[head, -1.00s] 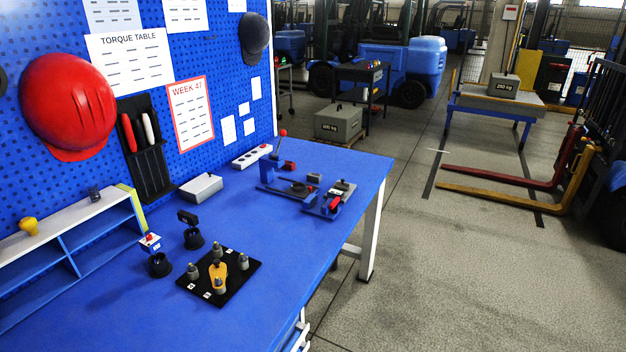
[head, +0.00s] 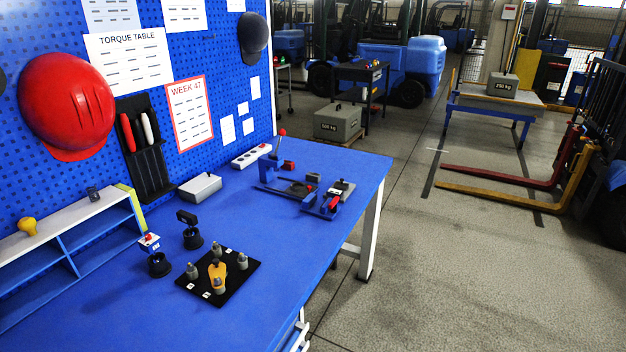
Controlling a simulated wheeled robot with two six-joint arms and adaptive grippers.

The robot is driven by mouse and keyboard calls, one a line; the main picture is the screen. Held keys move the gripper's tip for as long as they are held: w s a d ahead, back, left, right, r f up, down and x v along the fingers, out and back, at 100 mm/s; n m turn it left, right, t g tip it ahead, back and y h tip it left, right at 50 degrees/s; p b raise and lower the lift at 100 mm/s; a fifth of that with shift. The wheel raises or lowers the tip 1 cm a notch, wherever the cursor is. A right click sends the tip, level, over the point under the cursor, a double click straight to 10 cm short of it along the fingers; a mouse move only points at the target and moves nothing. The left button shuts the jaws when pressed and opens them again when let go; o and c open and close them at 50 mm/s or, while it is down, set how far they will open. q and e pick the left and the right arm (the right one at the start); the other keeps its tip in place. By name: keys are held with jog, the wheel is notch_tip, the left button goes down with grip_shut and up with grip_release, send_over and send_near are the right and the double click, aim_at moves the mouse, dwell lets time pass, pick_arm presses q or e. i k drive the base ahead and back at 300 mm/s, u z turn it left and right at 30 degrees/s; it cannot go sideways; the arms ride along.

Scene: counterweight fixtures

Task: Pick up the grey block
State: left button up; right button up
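More than one grey block shows. A large grey block with a "500 kg" label (head: 338,124) and a handle on top sits low on a wooden pallet on the floor, beyond the blue bench. A smaller grey block marked "250 kg" (head: 503,84), also with a top handle, sits upright on a blue-legged table (head: 470,101) at the far right. I cannot tell which one the task names. Neither gripper is in view, and nothing is touching either block.
The blue bench (head: 290,240) fills the left and holds a black mat (head: 240,284) with several small weights, a grey box (head: 200,187) and blue clamp fixtures (head: 275,178). Yellow and red forks (head: 515,196) reach in from the right. The grey floor between is clear.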

aim_at(315, 177)
jog(key=z, duration=0.4)
jog(key=k, duration=0.5)
jog(key=z, duration=0.85)
jog(key=k, duration=0.7)
jog(key=z, duration=0.7)
jog(key=i, duration=2.2)
jog(key=u, duration=0.25)
jog(key=i, duration=3.15)
jog(key=u, duration=0.5)
jog(key=i, duration=1.45)
jog(key=u, duration=0.65)
jog(key=i, duration=1)
jog(key=u, duration=1.65)
jog(key=i, duration=0.8)
jog(key=u, duration=1.45)
jog(key=i, duration=1.25)
jog(key=u, duration=0.35)
